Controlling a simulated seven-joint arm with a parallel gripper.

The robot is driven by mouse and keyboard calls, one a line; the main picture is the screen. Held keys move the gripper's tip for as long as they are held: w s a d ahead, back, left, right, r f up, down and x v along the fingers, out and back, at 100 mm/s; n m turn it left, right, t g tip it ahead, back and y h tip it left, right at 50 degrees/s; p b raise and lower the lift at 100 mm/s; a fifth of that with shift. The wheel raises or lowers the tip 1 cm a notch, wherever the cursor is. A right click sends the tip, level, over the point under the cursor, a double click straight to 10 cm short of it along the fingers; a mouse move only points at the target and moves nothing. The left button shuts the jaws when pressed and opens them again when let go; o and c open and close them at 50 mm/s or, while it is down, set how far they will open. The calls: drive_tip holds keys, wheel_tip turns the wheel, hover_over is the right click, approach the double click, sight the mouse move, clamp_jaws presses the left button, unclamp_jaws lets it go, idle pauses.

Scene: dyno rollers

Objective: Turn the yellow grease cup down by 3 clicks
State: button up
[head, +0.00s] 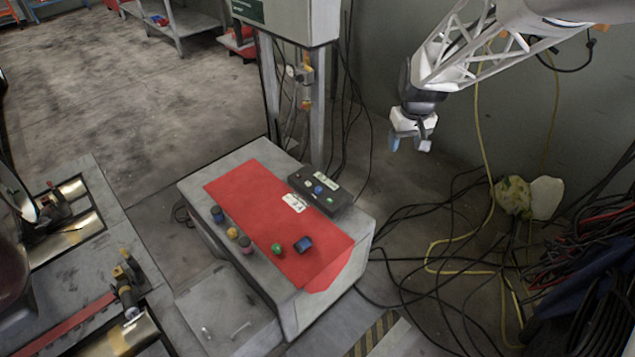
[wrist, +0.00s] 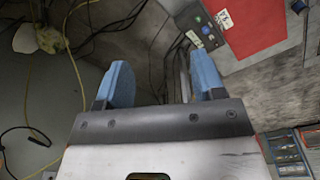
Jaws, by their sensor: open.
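A green cup (head: 277,249) and a larger dark blue piece (head: 303,245) are further right. My gripper (head: 409,145) is up in the air at the right, well away from the cups. In the wrist view its two blue fingers (wrist: 160,65) are apart with nothing between them. The yellow cup does not show in the wrist view.
A black button box (head: 320,192) sits at the back of the grey cabinet (head: 305,305); it also shows in the wrist view (wrist: 203,28). A grey post and hanging electrical box (head: 290,20) rise behind the cabinet. Cables (head: 430,260) cover the floor at right. Space above the mat is clear.

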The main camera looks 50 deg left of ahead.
drive_tip(key=s+a+f+n, duration=0.1)
drive_tip(key=s+a+f, duration=0.1)
drive_tip(key=a+f, duration=0.35)
drive_tip(key=s+a+f+n, duration=0.1)
drive_tip(key=s+a+f, duration=0.15)
drive_tip(key=a, duration=0.65)
drive_tip(key=n+g, duration=0.1)
drive_tip(key=n, duration=0.6)
hover_over(232, 231)
drive_tip(key=shift+h, duration=0.4)
wheel_tip(232, 231, down, 34)
drive_tip(key=shift+w+f, duration=0.1)
drive_tip(key=shift+f, duration=0.05)
drive_tip(key=shift+f, duration=0.1)
drive_tip(key=shift+f, duration=3.8)
